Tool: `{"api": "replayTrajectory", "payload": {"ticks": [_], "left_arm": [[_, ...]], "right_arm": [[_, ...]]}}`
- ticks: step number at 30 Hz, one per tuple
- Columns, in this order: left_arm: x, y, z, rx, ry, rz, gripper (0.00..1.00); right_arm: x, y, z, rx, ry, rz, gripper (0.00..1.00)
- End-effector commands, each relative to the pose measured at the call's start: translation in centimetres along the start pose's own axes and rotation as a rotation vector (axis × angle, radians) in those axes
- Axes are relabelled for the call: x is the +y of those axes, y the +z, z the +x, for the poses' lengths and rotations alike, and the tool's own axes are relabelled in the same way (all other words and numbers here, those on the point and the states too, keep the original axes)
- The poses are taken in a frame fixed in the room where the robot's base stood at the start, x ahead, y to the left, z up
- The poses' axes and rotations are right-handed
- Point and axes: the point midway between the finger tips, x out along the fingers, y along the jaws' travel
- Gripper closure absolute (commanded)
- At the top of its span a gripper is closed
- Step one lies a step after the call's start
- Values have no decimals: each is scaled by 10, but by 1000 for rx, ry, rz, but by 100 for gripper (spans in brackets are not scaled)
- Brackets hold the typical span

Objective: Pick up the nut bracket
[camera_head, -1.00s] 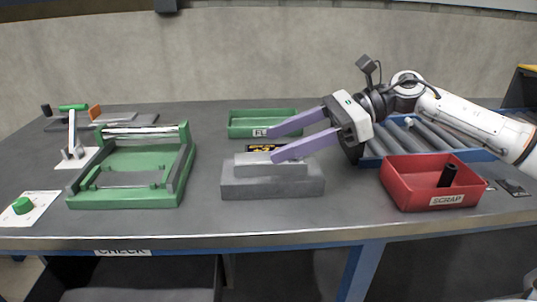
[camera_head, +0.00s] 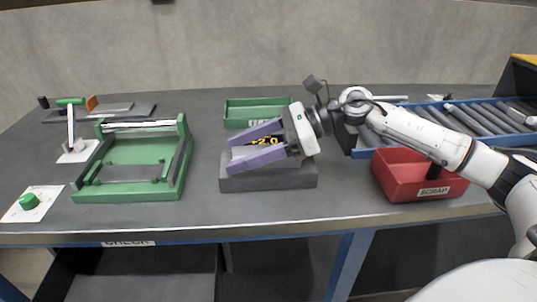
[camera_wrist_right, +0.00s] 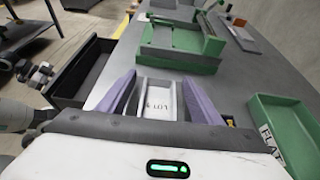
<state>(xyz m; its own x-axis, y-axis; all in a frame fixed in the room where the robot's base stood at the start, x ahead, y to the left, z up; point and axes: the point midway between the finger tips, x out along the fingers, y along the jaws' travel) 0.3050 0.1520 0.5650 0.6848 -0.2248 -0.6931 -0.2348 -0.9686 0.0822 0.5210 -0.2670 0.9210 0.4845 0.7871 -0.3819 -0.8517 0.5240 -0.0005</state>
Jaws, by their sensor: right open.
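My right gripper (camera_head: 236,154), with two purple fingers, is open over the dark grey block (camera_head: 270,181) in the middle of the bench. In the right wrist view, a light grey channel-shaped part with a "LOT 3" label (camera_wrist_right: 158,98), which looks like the nut bracket, lies between the open fingers (camera_wrist_right: 158,86). I cannot tell whether the fingers touch it. In the head view the fingers and hand hide it. My left gripper does not show.
A green tray (camera_head: 257,104) stands behind the block, and a green fixture (camera_head: 130,194) stands to the left. A red scrap bin (camera_head: 419,188) and a blue-framed roller conveyor (camera_head: 440,150) are on the right. A green knob (camera_head: 28,201) sits at the front left. Bench between fixture and block is clear.

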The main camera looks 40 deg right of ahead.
Motion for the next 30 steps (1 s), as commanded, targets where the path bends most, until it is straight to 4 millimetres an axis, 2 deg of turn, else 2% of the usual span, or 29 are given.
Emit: {"api": "replayTrajectory", "payload": {"ticks": [7, 15, 17, 23, 26, 30], "left_arm": [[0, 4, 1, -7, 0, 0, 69], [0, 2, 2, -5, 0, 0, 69], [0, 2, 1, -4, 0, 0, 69], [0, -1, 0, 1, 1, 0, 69], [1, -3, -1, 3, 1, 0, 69], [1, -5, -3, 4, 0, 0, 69]], "right_arm": [[0, -1, 2, 1, 0, 1, 42], [0, -1, 2, 1, 0, 1, 88], [0, 0, 1, 0, 0, 0, 92], [0, 3, 0, 0, -1, -1, 92], [0, 14, -5, -2, -1, -5, 92], [-1, 41, -16, -2, -3, -8, 92]]}}
